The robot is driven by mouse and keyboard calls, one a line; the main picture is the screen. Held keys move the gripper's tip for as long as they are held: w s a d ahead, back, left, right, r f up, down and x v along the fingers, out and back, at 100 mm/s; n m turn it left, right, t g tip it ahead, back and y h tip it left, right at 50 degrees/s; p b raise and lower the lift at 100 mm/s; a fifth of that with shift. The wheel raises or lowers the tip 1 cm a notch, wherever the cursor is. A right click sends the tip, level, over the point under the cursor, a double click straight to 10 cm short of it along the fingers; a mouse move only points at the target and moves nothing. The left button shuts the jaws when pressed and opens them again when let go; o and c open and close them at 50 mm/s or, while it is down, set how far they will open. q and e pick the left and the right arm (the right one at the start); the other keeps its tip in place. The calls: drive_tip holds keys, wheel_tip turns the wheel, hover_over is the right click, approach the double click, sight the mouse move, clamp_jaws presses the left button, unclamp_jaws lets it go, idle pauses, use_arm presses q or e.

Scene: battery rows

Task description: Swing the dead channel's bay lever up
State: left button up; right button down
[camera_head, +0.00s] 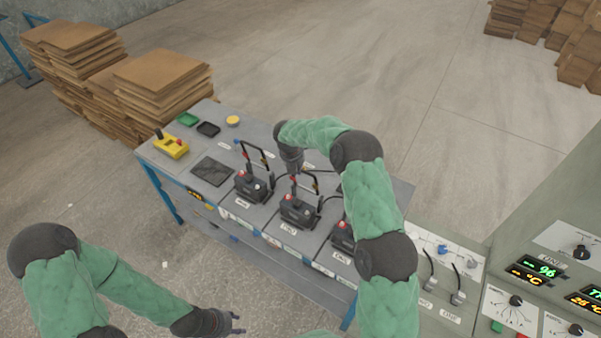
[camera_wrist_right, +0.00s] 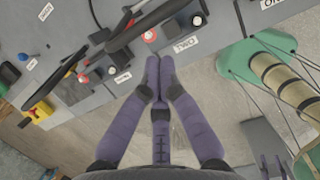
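In the head view, black battery units stand in a row on the bench: one at left (camera_head: 250,187), one in the middle (camera_head: 297,211), and one at right (camera_head: 343,237) partly hidden by my right arm. Dark hoop-like levers rise at the left unit (camera_head: 266,157) and the middle one (camera_head: 316,184). I cannot tell which channel is dead. My left gripper (camera_head: 239,323) is low, off the bench's front.
The bench (camera_head: 221,148) also carries a yellow box (camera_head: 171,146), a green tray (camera_head: 187,118), a black tray (camera_head: 208,129) and a yellow disc (camera_head: 232,120). A grey console (camera_head: 545,235) with dials and displays stands at right. Cardboard stacks (camera_head: 165,85) stand behind at left.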

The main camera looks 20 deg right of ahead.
wheel_tip(320, 180, up, 8)
drive_tip(key=w+d, duration=0.2)
drive_tip(key=shift+w+d+f+b, duration=0.15)
drive_tip(key=shift+w+f+b, duration=0.1)
drive_tip(key=shift+b, duration=0.15)
